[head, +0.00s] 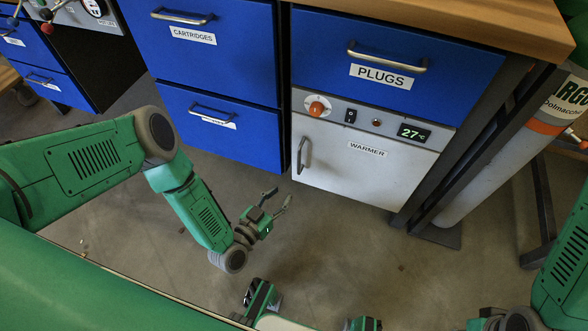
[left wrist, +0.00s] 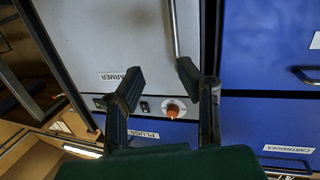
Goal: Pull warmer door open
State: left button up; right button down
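The warmer is a white-fronted unit under the blue plugs drawer. Its white door (head: 365,165) appears shut, with a "WARMER" label. A vertical metal handle (head: 304,155) is at the door's left edge. The handle also shows in the left wrist view (left wrist: 175,30), upside down, running in from the top. My left gripper (head: 273,199) is open and empty, below and left of the handle in the head view. In the left wrist view its two dark fingers (left wrist: 160,74) are spread, the right fingertip near the handle's end. My right arm shows at the lower right; its gripper cannot be made out.
Above the door is a control panel (head: 370,120) with an orange knob and a 27° display. Blue drawers (head: 225,70) adjoin on the left. A grey cylinder (head: 490,160) and a dark table leg stand to the right. The floor before the door is mostly clear.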

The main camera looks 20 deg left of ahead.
pick_arm(q)
jog(key=a, duration=0.2)
jog(key=t+b, duration=0.1)
jog(key=b, duration=0.4)
send_over(299, 172)
jog(key=shift+w+f+y, duration=0.25)
jog(key=shift+w+y, duration=0.05)
jog(key=shift+w, duration=0.05)
jog(key=shift+a, duration=0.1)
grip_shut()
